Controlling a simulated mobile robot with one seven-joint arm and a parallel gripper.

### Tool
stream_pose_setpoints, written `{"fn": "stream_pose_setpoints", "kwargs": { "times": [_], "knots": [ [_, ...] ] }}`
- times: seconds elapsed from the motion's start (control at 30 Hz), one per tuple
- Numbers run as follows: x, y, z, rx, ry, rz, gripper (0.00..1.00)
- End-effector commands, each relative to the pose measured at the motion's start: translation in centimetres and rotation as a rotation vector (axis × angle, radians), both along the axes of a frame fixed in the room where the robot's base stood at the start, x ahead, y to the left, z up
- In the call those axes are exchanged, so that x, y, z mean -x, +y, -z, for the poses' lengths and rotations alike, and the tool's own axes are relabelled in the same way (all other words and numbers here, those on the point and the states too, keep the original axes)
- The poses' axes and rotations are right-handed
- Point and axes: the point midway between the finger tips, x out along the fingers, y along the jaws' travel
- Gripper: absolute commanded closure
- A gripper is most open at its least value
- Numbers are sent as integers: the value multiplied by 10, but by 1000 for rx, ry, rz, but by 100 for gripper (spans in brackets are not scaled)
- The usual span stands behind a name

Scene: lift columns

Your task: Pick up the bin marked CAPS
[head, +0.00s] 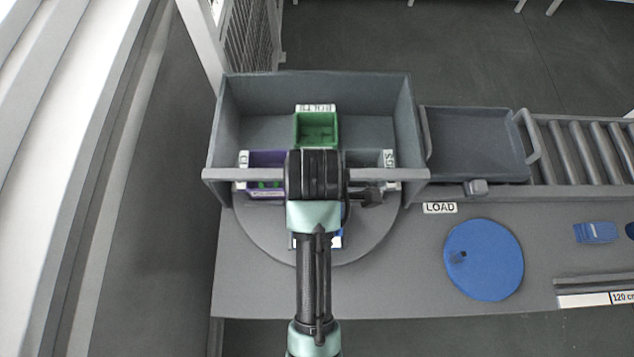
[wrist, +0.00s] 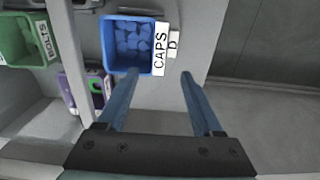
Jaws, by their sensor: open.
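The CAPS bin (wrist: 128,46) is blue and open-topped, with blue pieces inside, in the upper middle of the wrist view. In the head view only a sliver of the blue bin (head: 338,232) shows beside my arm, and the gripper fingers are hidden.
A grey turntable (head: 262,232) also carries a green BOLTS bin (head: 317,129) and a purple bin (head: 268,160). A grey enclosure (head: 375,90) walls in its back half. A grey tray (head: 470,140) and a blue disc (head: 484,265) lie to the right.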

Motion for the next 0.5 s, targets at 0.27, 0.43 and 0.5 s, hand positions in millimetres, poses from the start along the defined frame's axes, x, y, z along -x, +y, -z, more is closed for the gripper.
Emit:
{"fn": "stream_pose_setpoints", "kwargs": {
  "times": [0.27,0.43,0.5],
  "knots": [
    [5,-1,30,2,19,-11,32],
    [6,-1,55,2,22,-10,32],
    [5,-1,65,1,20,-10,32]
  ]
}}
